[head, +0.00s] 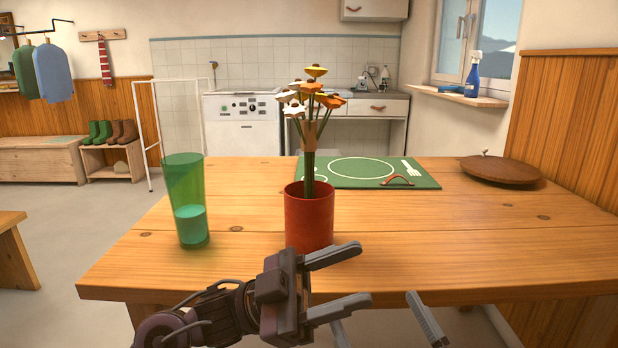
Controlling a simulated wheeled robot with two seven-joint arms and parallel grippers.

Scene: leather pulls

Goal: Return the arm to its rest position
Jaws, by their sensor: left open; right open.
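My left gripper (365,273) is open and empty, with its fingers pointing right at the table's front edge. It is in front of and just below the red pot and appears close to it; I cannot tell whether they touch. My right gripper (374,308) is open, low at the bottom edge of the view. Only its finger ends show, below the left gripper and partly hidden by it. No object shows between either pair of fingers.
The wooden table (450,250) bears a red pot (309,220) of flowers, a green glass (186,200), a green placemat (315,173) with a small leather pull (397,181), and a round brown lid (500,170). The table's right front is clear.

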